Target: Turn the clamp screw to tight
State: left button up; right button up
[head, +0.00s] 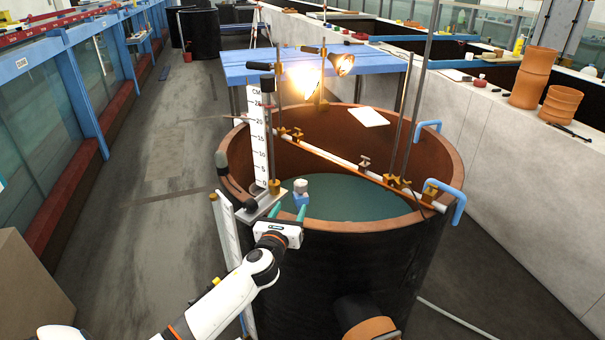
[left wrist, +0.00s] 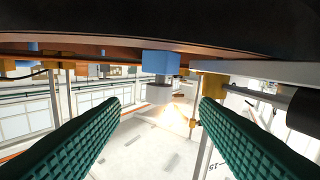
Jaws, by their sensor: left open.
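A small blue block with a pale grey knob on it, which looks like the clamp and its screw (head: 300,186), sits at the near rim of the round tank (head: 240,160). My left gripper (head: 288,210) is just on the near side of it, open, with its teal fingers pointing at it. In the left wrist view, the blue block (left wrist: 161,63) and grey knob (left wrist: 159,93) appear between the two spread ribbed fingers, beyond their tips. The fingers do not appear to touch the knob. My right gripper is not in view.
A white scale (head: 258,140) stands on a grey plate left of the clamp. A rail (head: 340,160) with brass clamps and upright rods crosses the tank. Two lit lamps (head: 305,80) hang above. A blue table (head: 375,62) stands behind. The floor aisle at left is clear.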

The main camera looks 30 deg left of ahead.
aim_at(302, 182)
pick_arm(q)
jog(key=shift+m+t, duration=0.3)
jog(key=shift+m, duration=0.3)
jog(key=x, duration=1.1)
jog(key=shift+w+r, duration=0.1)
jog(key=shift+r, duration=0.3)
jog(key=shift+w+a, duration=0.2)
jog(key=shift+w, duration=0.5)
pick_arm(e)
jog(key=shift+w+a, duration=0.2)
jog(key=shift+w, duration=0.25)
pick_arm(q)
jog(key=c, duration=1)
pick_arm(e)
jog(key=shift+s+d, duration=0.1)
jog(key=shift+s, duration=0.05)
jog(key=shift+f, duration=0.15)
